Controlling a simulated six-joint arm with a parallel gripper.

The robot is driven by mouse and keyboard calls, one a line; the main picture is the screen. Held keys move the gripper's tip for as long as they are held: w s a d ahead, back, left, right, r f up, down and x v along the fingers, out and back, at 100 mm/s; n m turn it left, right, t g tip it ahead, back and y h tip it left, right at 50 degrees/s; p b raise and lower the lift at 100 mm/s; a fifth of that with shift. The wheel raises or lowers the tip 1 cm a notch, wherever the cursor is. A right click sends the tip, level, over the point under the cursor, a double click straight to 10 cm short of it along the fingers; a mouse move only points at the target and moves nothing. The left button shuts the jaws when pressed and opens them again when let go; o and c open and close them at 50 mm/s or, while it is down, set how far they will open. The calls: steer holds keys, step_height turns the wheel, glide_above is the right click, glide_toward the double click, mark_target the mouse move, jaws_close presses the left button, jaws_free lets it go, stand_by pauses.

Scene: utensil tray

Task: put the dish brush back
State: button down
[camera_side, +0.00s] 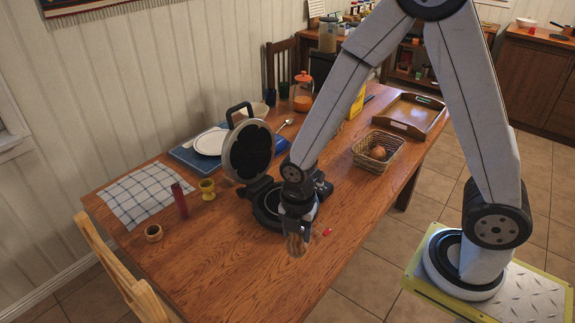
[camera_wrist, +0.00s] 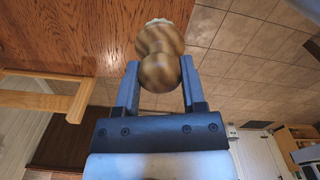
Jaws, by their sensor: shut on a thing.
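The dish brush (camera_wrist: 160,42) shows in the wrist view as a rounded wooden knob with a pale fringe at its far end. My gripper (camera_wrist: 159,66) is shut on it, one finger on each side. In the side view, my gripper (camera_side: 298,212) points down near the table's front edge, and the brush (camera_side: 297,244) hangs below it, partly hidden by the fingers. A wooden tray (camera_side: 408,128) lies at the far right end of the table; it looks empty.
A waffle iron (camera_side: 248,150) stands open, close behind my gripper. A wicker basket (camera_side: 365,155) with a brown round thing stands to the right. A small red item (camera_side: 327,232) lies beside the brush. The front left tabletop (camera_side: 225,270) is clear.

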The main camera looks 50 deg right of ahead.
steer(key=s+a, duration=0.1)
steer(key=s, duration=0.6)
steer(key=shift+s+a, duration=0.2)
steer(key=shift+s, duration=0.15)
steer(key=shift+w, duration=0.1)
steer(key=w+a+f, duration=0.3)
steer(key=w+f, duration=0.6)
steer(key=w, duration=0.4)
steer(key=shift+f, duration=0.15)
steer(key=shift+w+f, duration=0.15)
steer(key=shift+f, duration=0.75)
steer(key=shift+w+f, duration=0.1)
steer(key=shift+f, duration=0.8)
steer(key=shift+f, duration=0.15)
